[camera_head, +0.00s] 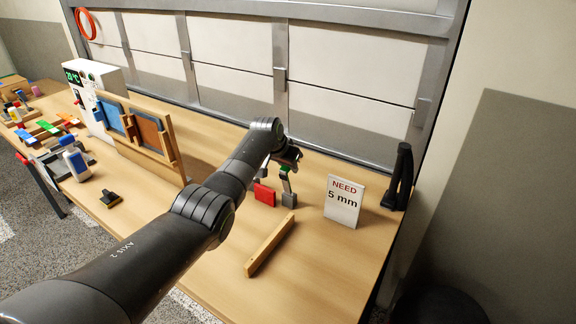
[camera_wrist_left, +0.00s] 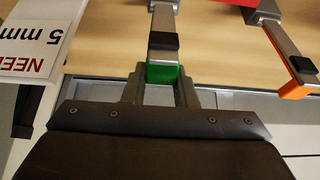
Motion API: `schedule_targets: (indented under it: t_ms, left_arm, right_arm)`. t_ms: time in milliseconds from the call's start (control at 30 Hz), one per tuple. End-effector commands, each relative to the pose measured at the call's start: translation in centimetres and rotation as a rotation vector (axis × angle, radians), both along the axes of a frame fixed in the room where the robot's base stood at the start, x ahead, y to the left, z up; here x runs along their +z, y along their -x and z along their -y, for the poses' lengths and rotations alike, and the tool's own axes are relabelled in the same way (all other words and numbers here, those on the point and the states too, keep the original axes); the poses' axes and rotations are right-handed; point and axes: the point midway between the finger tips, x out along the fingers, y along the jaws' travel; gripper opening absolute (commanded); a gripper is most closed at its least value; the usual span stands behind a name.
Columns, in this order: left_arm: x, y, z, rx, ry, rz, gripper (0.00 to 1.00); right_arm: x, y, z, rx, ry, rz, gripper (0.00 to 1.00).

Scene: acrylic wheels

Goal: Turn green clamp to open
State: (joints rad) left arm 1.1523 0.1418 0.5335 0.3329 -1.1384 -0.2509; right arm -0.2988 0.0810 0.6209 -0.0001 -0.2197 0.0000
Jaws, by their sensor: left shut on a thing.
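The green clamp (camera_wrist_left: 163,45) shows in the left wrist view as a silver bar with a black pad and a green end. In the head view the green clamp (camera_head: 287,186) stands on the table, partly hidden by my arm. My left gripper (camera_wrist_left: 160,88) has its two fingers on either side of the green end and is shut on it. In the head view my left gripper (camera_head: 290,156) is above the clamp, mostly dark and small. My right gripper is not in view.
An orange-ended clamp (camera_wrist_left: 292,52) is beside the green one. A red block (camera_head: 264,194) sits close by. A "NEED 5 mm" sign (camera_head: 343,202), a wooden bar (camera_head: 270,246) and a black stand (camera_head: 398,178) are around. The table's front right is clear.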

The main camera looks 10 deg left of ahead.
Motion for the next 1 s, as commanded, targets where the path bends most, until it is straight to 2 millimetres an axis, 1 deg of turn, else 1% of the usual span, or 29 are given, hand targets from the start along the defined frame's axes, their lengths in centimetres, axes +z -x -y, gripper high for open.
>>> schedule_targets:
  t_ms: [33,667,700,867,1000]
  left_arm:
    - [0.26,-0.17,0.10,0.000,0.002,0.010,0.00]
    - [-0.01,-0.08,0.13,-0.001,0.002,0.006,0.00]
    - [-0.02,-0.08,0.12,-0.001,0.002,0.006,0.27]
    - [-0.08,-0.03,0.10,-0.001,0.002,0.003,0.47]
    - [-0.12,0.00,0.06,-0.001,0.001,0.001,0.47]
  right_arm:
    - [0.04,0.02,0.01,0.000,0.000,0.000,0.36]
    - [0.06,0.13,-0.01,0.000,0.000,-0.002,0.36]
    - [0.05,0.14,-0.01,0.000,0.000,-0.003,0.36]
    - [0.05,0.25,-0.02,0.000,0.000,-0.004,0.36]
    - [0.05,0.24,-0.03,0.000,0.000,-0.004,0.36]
